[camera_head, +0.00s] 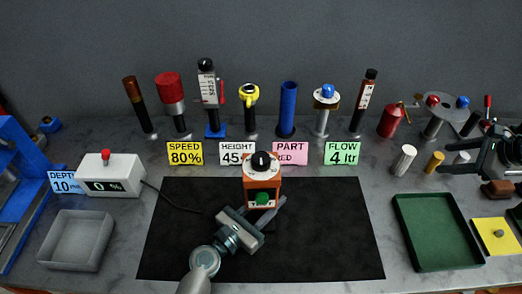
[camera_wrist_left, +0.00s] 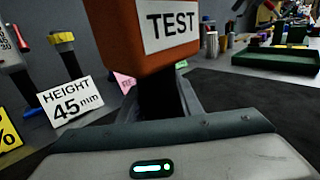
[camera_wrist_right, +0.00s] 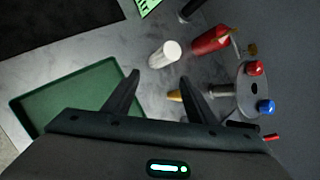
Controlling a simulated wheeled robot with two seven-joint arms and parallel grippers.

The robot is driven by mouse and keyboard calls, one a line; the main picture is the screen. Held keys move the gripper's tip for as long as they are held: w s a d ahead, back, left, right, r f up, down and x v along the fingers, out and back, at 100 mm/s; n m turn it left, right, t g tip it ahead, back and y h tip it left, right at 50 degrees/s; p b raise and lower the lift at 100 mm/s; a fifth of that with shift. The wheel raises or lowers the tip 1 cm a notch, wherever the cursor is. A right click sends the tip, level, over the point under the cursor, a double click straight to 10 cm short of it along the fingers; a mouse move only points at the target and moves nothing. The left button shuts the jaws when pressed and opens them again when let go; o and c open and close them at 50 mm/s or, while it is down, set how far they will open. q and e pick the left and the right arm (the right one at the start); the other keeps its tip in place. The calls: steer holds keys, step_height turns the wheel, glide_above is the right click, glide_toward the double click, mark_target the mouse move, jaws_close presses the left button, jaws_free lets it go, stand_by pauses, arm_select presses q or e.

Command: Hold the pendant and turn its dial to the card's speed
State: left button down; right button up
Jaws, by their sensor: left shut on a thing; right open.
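The orange pendant (camera_head: 276,192) stands upright over the black mat, with a white dial face (camera_head: 249,170), a black knob (camera_head: 262,160) and a green button. Its TEST label and lower body (camera_wrist_left: 125,40) fill the top of the left wrist view. My left gripper (camera_head: 264,206) is shut on the pendant's lower part. The knob's exact setting is too small to read. The yellow card (camera_head: 185,153) reads SPEED 80%. The white box (camera_head: 110,187) at the left shows 0 %. My right gripper (camera_wrist_right: 160,79) is open and empty at the far right, away from the pendant.
A row of upright tools stands behind the cards. A green tray (camera_head: 400,215) lies right, a grey tray (camera_head: 52,240) left.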

steer(key=w+a+r+m+g+y, duration=0.1)
steer(key=w+a+r+m, duration=0.15)
steer(key=a, duration=0.55)
steer(key=w+a+r+m+g, duration=0.1)
steer(key=w+a+r+m, duration=0.15)
steer(key=a, duration=0.55)
step_height(320, 180, up, 18)
steer(key=m+g+h, duration=0.4)
steer(key=m+g, duration=0.1)
steer(key=m, duration=0.7)
glide_above(261, 157)
steer(key=shift+f, duration=6)
steer(key=c, duration=1)
